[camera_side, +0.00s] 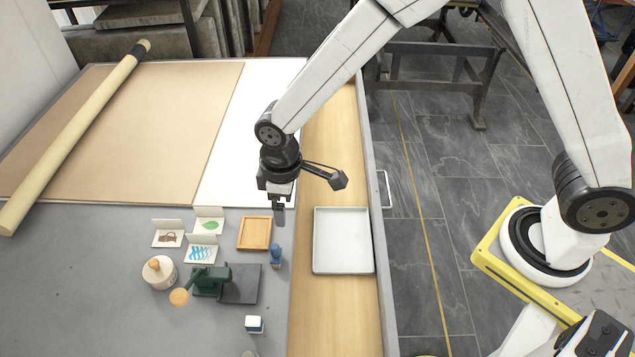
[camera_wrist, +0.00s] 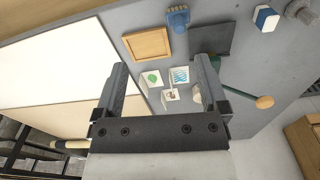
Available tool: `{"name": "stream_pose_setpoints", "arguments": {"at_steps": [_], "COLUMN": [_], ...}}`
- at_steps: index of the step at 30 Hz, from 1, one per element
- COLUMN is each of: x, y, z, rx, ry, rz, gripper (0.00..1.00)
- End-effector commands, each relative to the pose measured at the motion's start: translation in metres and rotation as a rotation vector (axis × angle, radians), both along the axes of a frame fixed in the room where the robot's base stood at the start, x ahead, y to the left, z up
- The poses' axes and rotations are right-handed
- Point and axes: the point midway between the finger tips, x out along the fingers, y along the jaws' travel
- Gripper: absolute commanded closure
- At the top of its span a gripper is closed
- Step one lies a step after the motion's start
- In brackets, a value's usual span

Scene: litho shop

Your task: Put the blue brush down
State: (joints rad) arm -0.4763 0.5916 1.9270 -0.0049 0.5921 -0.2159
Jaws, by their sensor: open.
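The blue brush (camera_side: 275,257) stands on the grey table beside the dark slab's right edge. It also shows at the top of the wrist view (camera_wrist: 178,18). My gripper (camera_side: 280,217) hangs above the table, behind the brush in the side view and apart from it. In the wrist view my gripper (camera_wrist: 163,82) has its two fingers wide apart with nothing held between them.
A wooden frame (camera_side: 254,233), several small cards (camera_side: 201,253), a green press (camera_side: 211,281) and a dark slab (camera_side: 242,284) are left of the brush. A white tray (camera_side: 342,267) lies to the right. A blue-and-white block (camera_side: 254,325) sits in front.

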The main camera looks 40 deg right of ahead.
Motion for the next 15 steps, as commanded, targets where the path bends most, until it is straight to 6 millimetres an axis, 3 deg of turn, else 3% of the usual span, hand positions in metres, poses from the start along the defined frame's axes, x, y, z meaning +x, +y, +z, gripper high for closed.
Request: {"name": "stream_pose_setpoints", "arguments": {"at_steps": [7,15], "x": [-0.015,-0.056], "y": [-0.076,-0.152], "z": [0.033,0.057], "rx": [0.031,0.061], "ry": [-0.060,-0.133], "rz": [-0.228,-0.493], "gripper": [0.07,0.07]}}
